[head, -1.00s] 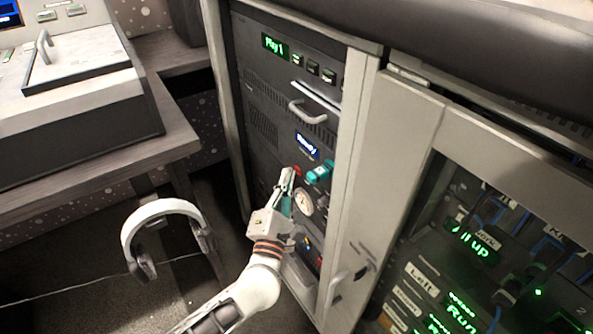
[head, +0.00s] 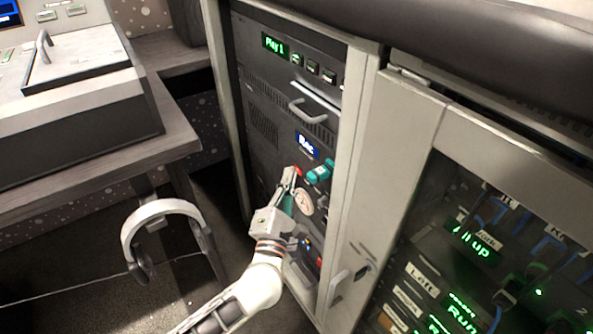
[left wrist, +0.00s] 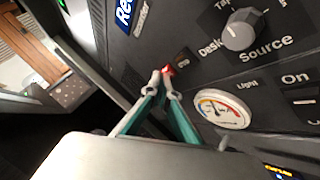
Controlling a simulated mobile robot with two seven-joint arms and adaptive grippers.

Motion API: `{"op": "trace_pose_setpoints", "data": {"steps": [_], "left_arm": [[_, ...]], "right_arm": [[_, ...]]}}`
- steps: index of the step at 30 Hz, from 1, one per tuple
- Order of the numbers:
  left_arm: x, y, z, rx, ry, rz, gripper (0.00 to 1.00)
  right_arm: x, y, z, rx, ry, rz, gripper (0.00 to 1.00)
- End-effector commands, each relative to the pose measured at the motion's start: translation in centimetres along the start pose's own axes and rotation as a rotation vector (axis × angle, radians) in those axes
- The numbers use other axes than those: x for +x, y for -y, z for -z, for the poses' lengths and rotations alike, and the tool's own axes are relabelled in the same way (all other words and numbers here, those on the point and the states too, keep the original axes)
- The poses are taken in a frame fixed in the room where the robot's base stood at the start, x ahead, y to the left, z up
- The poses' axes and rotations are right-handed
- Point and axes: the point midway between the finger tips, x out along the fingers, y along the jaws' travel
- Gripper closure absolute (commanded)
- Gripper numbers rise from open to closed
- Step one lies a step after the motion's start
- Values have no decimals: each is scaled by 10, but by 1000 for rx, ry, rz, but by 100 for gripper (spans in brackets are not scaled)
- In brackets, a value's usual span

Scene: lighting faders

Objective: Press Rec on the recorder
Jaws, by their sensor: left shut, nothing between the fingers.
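The recorder is a dark panel in the rack, with a small blue display (head: 307,145) that reads "Rec"; part of it shows in the left wrist view (left wrist: 124,14). Below the display is a small red button (head: 298,170), also seen in the left wrist view (left wrist: 169,70). My left gripper (head: 290,174) is shut and empty. Its fingertips (left wrist: 161,79) are at the red button and seem to touch it, covering part of it. My right gripper is not in view.
A grey knob marked "Source" (left wrist: 240,30) and a round meter (left wrist: 221,109) sit right of the button. A pull handle (head: 307,113) sticks out above the display. Headphones (head: 160,215) hang at the left, and a glass-fronted rack (head: 480,190) stands at the right.

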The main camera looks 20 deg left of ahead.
Motion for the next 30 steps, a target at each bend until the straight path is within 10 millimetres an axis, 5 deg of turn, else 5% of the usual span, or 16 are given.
{"op": "trace_pose_setpoints", "data": {"steps": [30], "left_arm": [[-14, -11, 10, 1, 1, -1, 100]], "right_arm": [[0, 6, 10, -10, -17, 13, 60]]}}
